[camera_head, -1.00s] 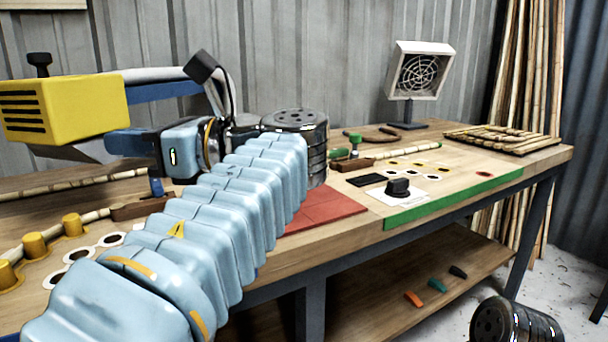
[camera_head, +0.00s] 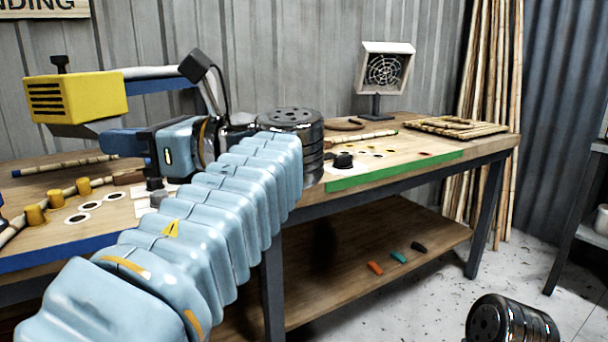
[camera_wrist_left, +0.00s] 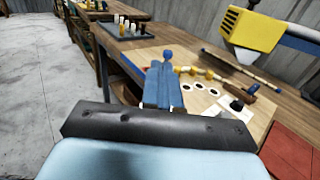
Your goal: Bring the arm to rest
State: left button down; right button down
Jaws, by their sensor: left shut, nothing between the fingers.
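My left arm comes in from the lower left of the head view and bends back at a dark ribbed joint. Its left gripper (camera_head: 108,142) points left above the left part of the bench (camera_head: 35,250). The blue fingers are together and empty. In the wrist view the shut left gripper (camera_wrist_left: 164,72) shows in the middle, with a blue ball-shaped knob (camera_wrist_left: 168,54) just beyond the fingertips in the picture. I cannot tell whether they touch. My right gripper is not in view.
A yellow slotted box (camera_head: 75,99) stands behind the gripper. Yellow pegs (camera_head: 58,201) and a bent rattan pole lie on the bench. A fan-like heater (camera_head: 386,70) and a rattan frame (camera_head: 455,127) are farther right. Speckled floor (camera_head: 410,290) is open in front.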

pick_arm(q)
jog(key=w+f+m+t+h, duration=0.1)
jog(key=w+f+m+h, duration=0.1)
jog(key=w+f, duration=0.65)
jog(key=w+f+m+t+h, duration=0.15)
jog(key=w+f, duration=0.35)
jog(key=f, duration=0.6)
notch_tip(320, 180, down, 28)
jog(key=n+g+h, duration=0.2)
jog(key=h, duration=0.4)
jog(key=s+d+f+n+g+h, duration=0.2)
jog(key=s+f+n+h, duration=0.15)
jog(key=f, duration=0.65)
jog(key=s+d+f+n+g+h, duration=0.1)
jog(key=s+f+n+h, duration=0.3)
jog(key=f, duration=0.6)
jog(key=s+d+f+n+h, duration=0.2)
jog(key=s+d+f+n, duration=0.2)
jog(key=s+n, duration=0.3)
jog(key=s+d+f+n+h, duration=0.3)
jog(key=s+f+n, duration=0.1)
jog(key=s+n, duration=0.4)
jog(key=shift+d, duration=0.4)
jog(key=shift+f+t, duration=0.1)
jog(key=shift+t, duration=0.15)
